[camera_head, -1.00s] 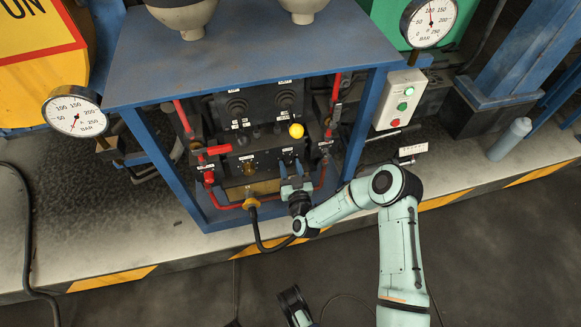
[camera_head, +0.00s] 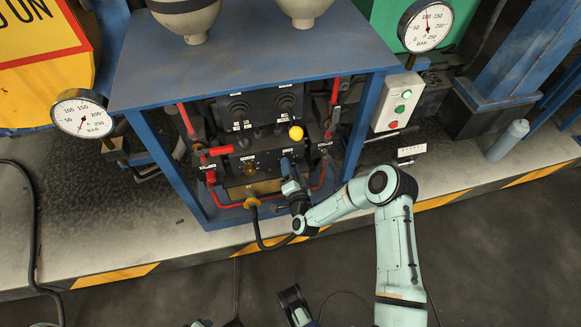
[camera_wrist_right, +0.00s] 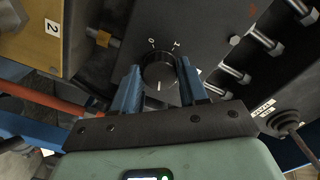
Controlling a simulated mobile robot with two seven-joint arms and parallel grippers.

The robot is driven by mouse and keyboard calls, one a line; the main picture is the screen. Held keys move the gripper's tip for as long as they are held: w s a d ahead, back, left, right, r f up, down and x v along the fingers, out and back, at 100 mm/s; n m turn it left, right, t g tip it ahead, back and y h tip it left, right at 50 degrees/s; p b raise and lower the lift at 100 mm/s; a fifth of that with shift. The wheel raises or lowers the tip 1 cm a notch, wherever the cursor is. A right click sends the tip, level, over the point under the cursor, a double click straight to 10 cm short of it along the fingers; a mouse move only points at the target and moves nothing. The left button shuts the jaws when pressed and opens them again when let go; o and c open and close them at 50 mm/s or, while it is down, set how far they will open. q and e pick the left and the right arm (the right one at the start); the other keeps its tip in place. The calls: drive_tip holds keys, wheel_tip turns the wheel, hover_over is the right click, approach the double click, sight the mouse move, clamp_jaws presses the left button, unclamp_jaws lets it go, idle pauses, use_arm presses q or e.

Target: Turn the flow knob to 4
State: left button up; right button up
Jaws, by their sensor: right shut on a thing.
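My right gripper (camera_head: 288,170) is at the lower right of the black control panel (camera_head: 266,163) inside the blue frame. In the right wrist view its two blue fingers (camera_wrist_right: 157,84) stand on either side of a round black knob (camera_wrist_right: 159,69) and are shut on it. White marks reading 0 and 1 show above the knob, and a short white line shows on its lower part. The other marks are hidden or too small to read. In the head view the gripper hides the knob. My left gripper is not clearly visible.
A yellow ball-topped lever (camera_head: 296,133) stands just above my right gripper. A red handle (camera_head: 217,151) and red pipes lie to the left. A black hose (camera_head: 257,231) hangs below a brass fitting. A button box (camera_head: 397,101) is at the right.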

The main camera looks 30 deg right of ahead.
use_arm(q)
drive_tip(key=shift+w+r, duration=0.25)
use_arm(e)
drive_tip(key=shift+a+f+m, duration=0.1)
drive_tip(key=shift+m, duration=1)
drive_tip(key=o, duration=1.1)
drive_tip(key=shift+c, duration=0.2)
use_arm(q)
drive_tip(key=shift+r, duration=0.1)
use_arm(e)
drive_tip(key=shift+s, duration=0.15)
use_arm(q)
drive_tip(key=shift+g+h, duration=0.3)
drive_tip(key=shift+g, duration=0.2)
drive_tip(key=s+r+p, duration=0.1)
drive_tip(key=s+d+p, duration=0.1)
drive_tip(key=s+d+r+p, duration=0.1)
drive_tip(key=s, duration=0.1)
drive_tip(key=shift+d+r, duration=0.15)
drive_tip(key=shift+r, duration=0.2)
use_arm(e)
drive_tip(key=v, duration=1.3)
drive_tip(key=shift+s, duration=0.1)
